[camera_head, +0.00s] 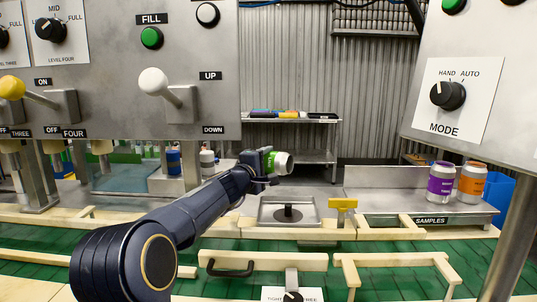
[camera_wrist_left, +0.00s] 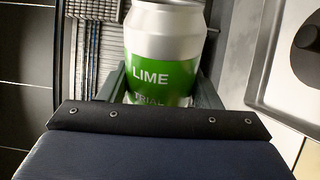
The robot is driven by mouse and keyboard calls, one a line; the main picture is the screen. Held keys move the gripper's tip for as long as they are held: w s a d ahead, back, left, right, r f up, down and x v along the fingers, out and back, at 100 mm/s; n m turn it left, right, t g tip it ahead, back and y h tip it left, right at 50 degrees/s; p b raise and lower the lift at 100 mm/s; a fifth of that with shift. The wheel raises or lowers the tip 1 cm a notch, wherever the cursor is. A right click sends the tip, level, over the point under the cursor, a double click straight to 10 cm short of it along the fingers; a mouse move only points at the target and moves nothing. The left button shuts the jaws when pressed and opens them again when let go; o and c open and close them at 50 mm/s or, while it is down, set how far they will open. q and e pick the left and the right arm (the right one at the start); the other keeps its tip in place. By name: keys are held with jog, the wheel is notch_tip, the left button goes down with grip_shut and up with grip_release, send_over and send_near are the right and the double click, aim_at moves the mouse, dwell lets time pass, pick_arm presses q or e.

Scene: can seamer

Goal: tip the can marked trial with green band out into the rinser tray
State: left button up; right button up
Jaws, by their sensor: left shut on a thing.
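My left gripper (camera_head: 268,162) is shut on the can with the green band (camera_head: 283,164). In the left wrist view the can (camera_wrist_left: 160,62) is white, its green band reads LIME and TRIAL, and the fingers are on both its sides. In the head view the can lies about level, clear of the surfaces, its free end pointing right. A square metal tray (camera_head: 265,216) with a dark round piece in its middle is below it and slightly right; it looks like the rinser tray. Its edge (camera_wrist_left: 262,88) also shows in the left wrist view. My right gripper is out of view.
A purple can (camera_head: 441,180) and an orange can (camera_head: 472,184) stand on the samples shelf (camera_head: 400,207) at right. A yellow-topped piece (camera_head: 343,204) stands just right of the tray. Control panels (camera_head: 130,70) hang at upper left and upper right. Cream rails (camera_head: 395,234) edge the green floor.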

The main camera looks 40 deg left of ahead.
aim_at(283, 154)
pick_arm(q)
notch_tip(283, 154, up, 2)
jog(key=n+p, duration=0.2)
jog(key=p, duration=0.2)
jog(key=shift+r+n, duration=0.2)
jog(key=shift+n, duration=0.2)
jog(key=shift+w+d+n, duration=0.1)
jog(key=shift+d+n, duration=0.15)
jog(key=shift+n, duration=0.45)
jog(key=n, duration=0.2)
jog(key=d+r+n+p, duration=0.1)
jog(key=n, duration=0.1)
jog(key=shift+w+d+r, duration=0.15)
jog(key=shift+d+r, duration=0.05)
jog(key=d+n, duration=0.1)
jog(key=n, duration=0.1)
jog(key=d+n, duration=0.1)
jog(key=n, duration=0.1)
jog(key=d+n, duration=0.1)
jog(key=n, duration=0.1)
jog(key=shift+w+r+b, duration=0.3)
jog(key=shift+w+b, duration=0.05)
jog(key=shift+b, duration=0.05)
jog(key=n, duration=0.1)
jog(key=d+n, duration=0.1)
jog(key=n, duration=0.1)
jog(key=shift+w+d+r, duration=0.25)
jog(key=shift+d+r, duration=0.05)
